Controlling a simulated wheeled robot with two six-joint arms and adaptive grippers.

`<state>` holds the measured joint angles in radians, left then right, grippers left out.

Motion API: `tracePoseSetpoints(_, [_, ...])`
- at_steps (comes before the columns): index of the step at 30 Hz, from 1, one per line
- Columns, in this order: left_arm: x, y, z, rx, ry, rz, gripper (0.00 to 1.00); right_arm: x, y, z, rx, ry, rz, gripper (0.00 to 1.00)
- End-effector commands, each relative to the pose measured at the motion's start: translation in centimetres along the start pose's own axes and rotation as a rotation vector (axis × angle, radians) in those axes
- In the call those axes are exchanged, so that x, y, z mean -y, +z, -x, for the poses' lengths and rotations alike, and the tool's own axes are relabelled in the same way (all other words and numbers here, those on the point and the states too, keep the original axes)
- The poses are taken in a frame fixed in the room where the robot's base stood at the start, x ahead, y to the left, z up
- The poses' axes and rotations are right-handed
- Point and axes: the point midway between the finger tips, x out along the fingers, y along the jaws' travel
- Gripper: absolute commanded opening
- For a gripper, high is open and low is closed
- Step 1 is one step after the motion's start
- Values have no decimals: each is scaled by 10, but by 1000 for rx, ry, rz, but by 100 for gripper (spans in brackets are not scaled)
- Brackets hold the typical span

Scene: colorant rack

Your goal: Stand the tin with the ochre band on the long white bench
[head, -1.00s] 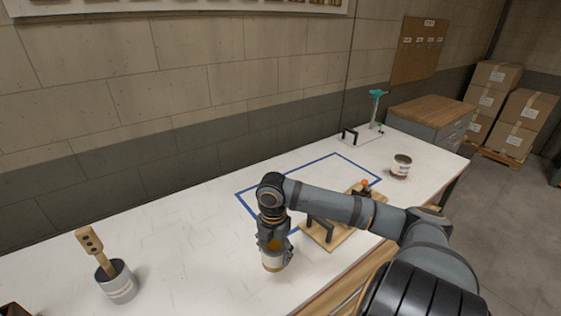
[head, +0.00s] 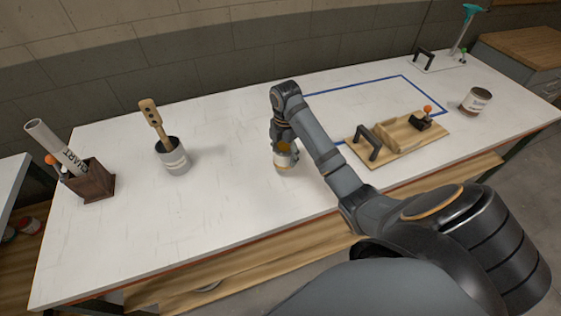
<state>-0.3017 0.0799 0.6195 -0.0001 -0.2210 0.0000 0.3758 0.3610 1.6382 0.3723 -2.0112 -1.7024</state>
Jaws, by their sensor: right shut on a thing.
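The tin with the ochre band (head: 284,165) is small, with a pale wall and an ochre patch near its top. It is upright, and my right gripper (head: 285,149) is shut on it from above, hiding part of its upper end. My left gripper is out of view.
A grey pot (head: 174,160) with a wooden paddle and a dark wooden box (head: 92,182) stand left. A wooden board with a black handle (head: 367,147) lies right, beside a blue-taped outline (head: 350,82). Bench between pot and gripper is clear.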

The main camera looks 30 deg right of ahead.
Motion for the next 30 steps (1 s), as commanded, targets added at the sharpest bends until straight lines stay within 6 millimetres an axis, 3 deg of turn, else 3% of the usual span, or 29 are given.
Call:
tracePoseSetpoints(1, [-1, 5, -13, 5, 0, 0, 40, -5, -1, -11, -1, 3, 1, 29])
tracePoseSetpoints(8, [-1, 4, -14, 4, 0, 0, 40, -10, -1, -12, 1, 2, -1, 29])
tracePoseSetpoints(15, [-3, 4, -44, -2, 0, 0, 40, -17, -3, -49, 1, 0, -1, 29])
tracePoseSetpoints(27, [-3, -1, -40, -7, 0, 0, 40, -17, -2, -52, 1, 2, -1, 29])
tracePoseSetpoints(28, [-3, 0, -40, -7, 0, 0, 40, -17, -2, -52, 1, 2, -1, 70])
tracePoseSetpoints(30, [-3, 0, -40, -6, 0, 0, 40, -17, -2, -52, 1, 2, -1, 79])
